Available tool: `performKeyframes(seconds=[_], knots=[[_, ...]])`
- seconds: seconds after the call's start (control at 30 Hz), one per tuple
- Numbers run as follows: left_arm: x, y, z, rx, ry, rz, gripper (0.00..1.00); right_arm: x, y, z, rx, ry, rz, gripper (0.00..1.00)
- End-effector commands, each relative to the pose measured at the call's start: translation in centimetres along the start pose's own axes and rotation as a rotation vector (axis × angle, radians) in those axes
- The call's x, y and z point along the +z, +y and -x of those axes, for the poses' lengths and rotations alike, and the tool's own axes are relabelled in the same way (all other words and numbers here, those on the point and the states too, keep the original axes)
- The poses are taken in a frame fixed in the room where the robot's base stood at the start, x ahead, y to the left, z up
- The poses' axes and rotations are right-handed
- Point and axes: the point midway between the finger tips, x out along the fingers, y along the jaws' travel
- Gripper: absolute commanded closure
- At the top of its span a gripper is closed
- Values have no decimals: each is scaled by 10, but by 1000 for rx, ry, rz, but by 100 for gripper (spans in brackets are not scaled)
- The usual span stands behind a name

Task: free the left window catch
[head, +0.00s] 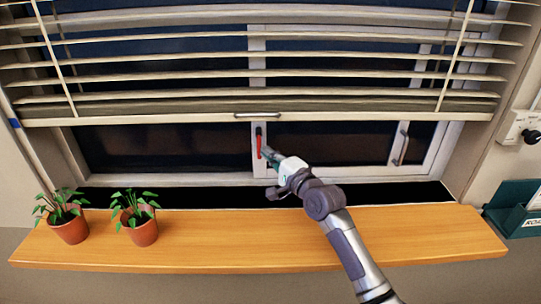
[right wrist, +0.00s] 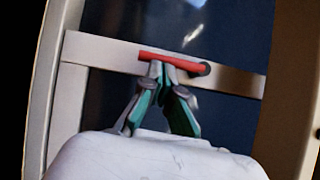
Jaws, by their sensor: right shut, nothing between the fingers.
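The left window catch (head: 259,145) is a red lever on the pale upright frame bar in the middle of the window. In the head view it hangs nearly straight down from a dark pivot. In the right wrist view the red lever (right wrist: 170,60) lies along the frame bar, with the dark pivot at its right end. My right gripper (head: 268,153) is shut and empty, its tips at the lever. In the right wrist view the fingertips (right wrist: 162,70) meet beside the lever's middle; I cannot tell whether they touch it. My left gripper is out of view.
A slatted blind (head: 160,113) hangs over the window's upper part, its bottom rail just above the catch. Two potted plants (head: 69,226) (head: 138,229) stand at the left of the wooden sill (head: 240,250). The sill's right part is clear.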

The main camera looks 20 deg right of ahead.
Motion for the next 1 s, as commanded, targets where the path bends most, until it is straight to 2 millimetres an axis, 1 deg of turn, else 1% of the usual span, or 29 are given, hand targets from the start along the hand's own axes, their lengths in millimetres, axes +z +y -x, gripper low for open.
performKeyframes(seconds=[0.57, 0.77, 0.9, 1.0], knots=[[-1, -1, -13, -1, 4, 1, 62, 5, 5, -3, -63, 0, -97, 100], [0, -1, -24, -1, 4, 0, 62, 10, 9, -6, -122, -1, -185, 100], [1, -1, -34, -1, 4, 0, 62, 15, 11, -10, -184, -1, -277, 100], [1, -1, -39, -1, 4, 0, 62, 19, 10, -13, -181, -1, -271, 100]])
